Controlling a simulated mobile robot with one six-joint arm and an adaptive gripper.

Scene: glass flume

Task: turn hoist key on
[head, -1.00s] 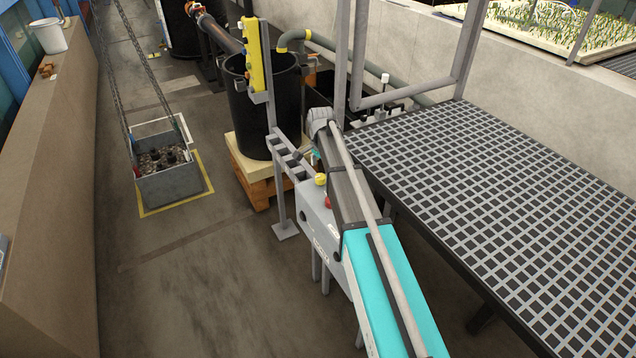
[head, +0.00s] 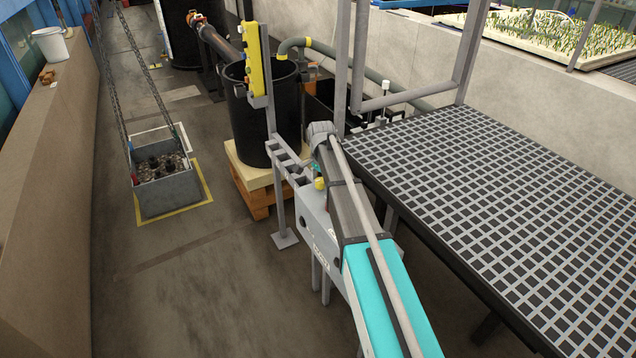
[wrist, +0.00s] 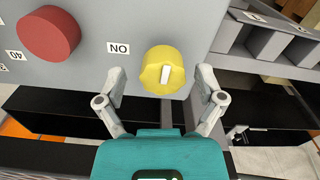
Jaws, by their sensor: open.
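The hoist key appears to be the yellow round knob (wrist: 158,75) with a white pointer mark, on a grey control box (wrist: 120,15) in the wrist view. The mark runs roughly up and down in the picture. An ON label (wrist: 119,47), seen upside down, sits to the knob's left. My gripper (wrist: 161,85) is open, one finger on each side of the knob, with visible gaps; I cannot tell its depth over the knob. In the head view the yellow knob (head: 319,184) shows beside my arm, on the grey box (head: 322,238); my arm hides part of the box.
A large red knob (wrist: 48,33) is left of the yellow one. A yellow pendant (head: 254,58) stands on a post by a black barrel (head: 262,115). A grated platform (head: 500,200) lies right. A chain-hung crate (head: 168,193) rests on the floor left; floor between is clear.

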